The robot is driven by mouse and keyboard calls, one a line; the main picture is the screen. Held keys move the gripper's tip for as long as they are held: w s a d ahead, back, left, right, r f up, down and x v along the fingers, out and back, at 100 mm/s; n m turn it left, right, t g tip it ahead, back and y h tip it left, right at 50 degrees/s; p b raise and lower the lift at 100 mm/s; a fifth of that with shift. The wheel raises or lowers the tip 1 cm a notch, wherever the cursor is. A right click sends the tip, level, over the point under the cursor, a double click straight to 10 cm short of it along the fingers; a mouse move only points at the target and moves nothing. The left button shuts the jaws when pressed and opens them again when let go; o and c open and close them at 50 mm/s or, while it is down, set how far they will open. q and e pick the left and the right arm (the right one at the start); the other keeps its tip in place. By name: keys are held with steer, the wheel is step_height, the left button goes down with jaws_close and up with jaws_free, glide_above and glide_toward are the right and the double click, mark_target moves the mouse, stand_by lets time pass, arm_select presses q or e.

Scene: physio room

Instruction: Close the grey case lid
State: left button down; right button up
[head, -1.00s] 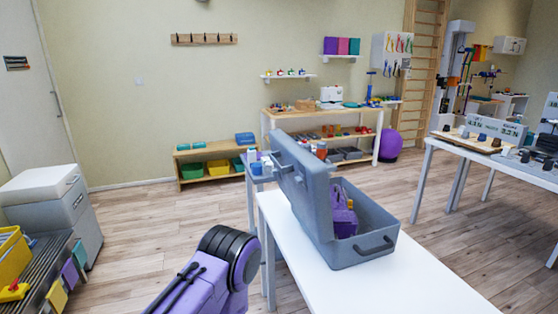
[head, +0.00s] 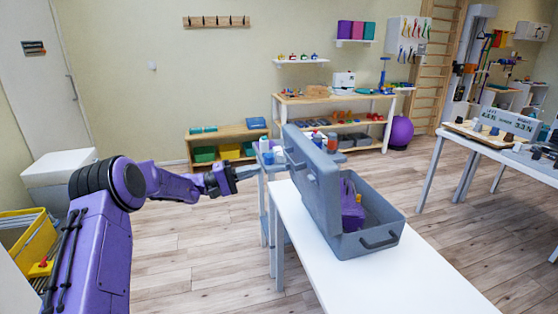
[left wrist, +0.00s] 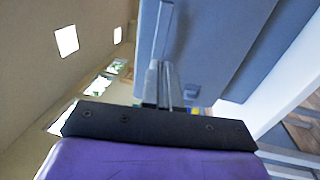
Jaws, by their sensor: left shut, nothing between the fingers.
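The grey case (head: 370,240) stands open on the white table, its handle facing the front right. Its grey lid (head: 316,190) stands up, tilted, on the left side of the case. A purple item (head: 351,210) sits inside. My left gripper (head: 253,172) is shut and empty, left of the lid and near its outer face, with a small gap in the head view. In the left wrist view the shut fingers (left wrist: 165,85) point toward the blue-grey lid (left wrist: 220,45), which fills the upper right. Whether they touch it cannot be told. My right gripper is not in view.
The white table (head: 400,285) has free room in front of the case. Bottles and a red can (head: 332,142) stand on a small trolley behind the lid. Another white table (head: 500,150) with equipment stands at the right.

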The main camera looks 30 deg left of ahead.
mark_target(288, 160)
arm_select(q)
steer(key=p+x, duration=0.2)
steer(key=x, duration=0.6)
steer(key=shift+w+d+r, duration=0.1)
steer(key=shift+w+d, duration=0.1)
steer(key=shift+w, duration=0.1)
